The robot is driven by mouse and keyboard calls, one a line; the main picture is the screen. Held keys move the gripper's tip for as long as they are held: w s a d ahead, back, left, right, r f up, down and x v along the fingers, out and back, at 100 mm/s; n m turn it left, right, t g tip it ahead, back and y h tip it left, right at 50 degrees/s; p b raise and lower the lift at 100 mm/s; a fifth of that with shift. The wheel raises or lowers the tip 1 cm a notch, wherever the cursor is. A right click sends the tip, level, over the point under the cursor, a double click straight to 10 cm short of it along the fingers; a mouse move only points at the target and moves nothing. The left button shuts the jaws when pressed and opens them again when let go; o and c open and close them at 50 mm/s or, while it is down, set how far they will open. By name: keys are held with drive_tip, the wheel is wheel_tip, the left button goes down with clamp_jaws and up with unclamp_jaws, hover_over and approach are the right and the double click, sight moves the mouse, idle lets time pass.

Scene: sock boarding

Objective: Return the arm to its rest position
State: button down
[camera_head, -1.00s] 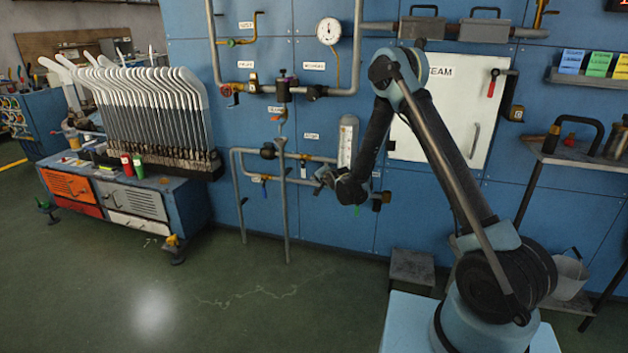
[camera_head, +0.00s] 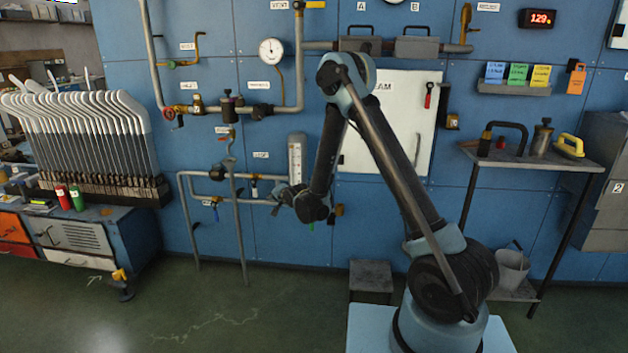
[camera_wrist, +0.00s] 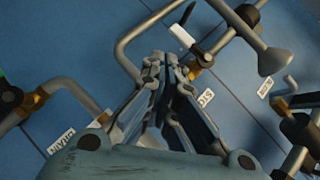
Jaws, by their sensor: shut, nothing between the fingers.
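My arm (camera_head: 385,165) rises from its pale blue base, bends at the elbow near the top, and hangs its forearm down in front of the blue wall. My gripper (camera_head: 285,195) is at the lower end of the forearm, in front of the pipework, small and dark in the head view. In the wrist view my gripper (camera_wrist: 166,62) is shut with its fingers together and nothing between them. Pipes and valves lie behind the fingers there. Whether the gripper touches any pipe, I cannot tell.
The wall carries pipes, a round gauge (camera_head: 271,50) and a white steam panel (camera_head: 390,130). A rack of sock boards (camera_head: 85,140) stands on a blue cabinet at left. A side table (camera_head: 530,157) and a bucket (camera_head: 512,268) are at right. Floor at front left is clear.

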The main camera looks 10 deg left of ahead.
drive_tip(key=s+d+r+h, duration=0.1)
drive_tip(key=d+r+h, duration=0.1)
drive_tip(key=d+r, duration=0.5)
drive_tip(key=s+d+r+n+g+h, duration=0.1)
drive_tip(key=d+r, duration=0.2)
drive_tip(key=d, duration=0.7)
drive_tip(key=s+d+r+h, duration=0.15)
drive_tip(key=d+r, duration=0.25)
drive_tip(key=d, duration=0.5)
drive_tip(key=s+d+r+n+g+h, duration=0.1)
drive_tip(key=s+d+r+h, duration=0.15)
drive_tip(key=s+d, duration=0.45)
drive_tip(key=s+d+r+n+g, duration=0.1)
drive_tip(key=s+d+g, duration=0.2)
drive_tip(key=s+d, duration=1.1)
drive_tip(key=s+d+f+g, duration=0.1)
drive_tip(key=s+d, duration=0.3)
drive_tip(key=s, duration=0.4)
drive_tip(key=s+d+f+n+g+h, duration=0.1)
drive_tip(key=s+d+f, duration=0.3)
drive_tip(key=s, duration=0.5)
drive_tip(key=shift+s+d+f+n+g+h, duration=0.2)
drive_tip(key=shift+s+n+g+h, duration=0.1)
drive_tip(key=shift+w+f, duration=0.2)
drive_tip(key=shift+w, duration=0.25)
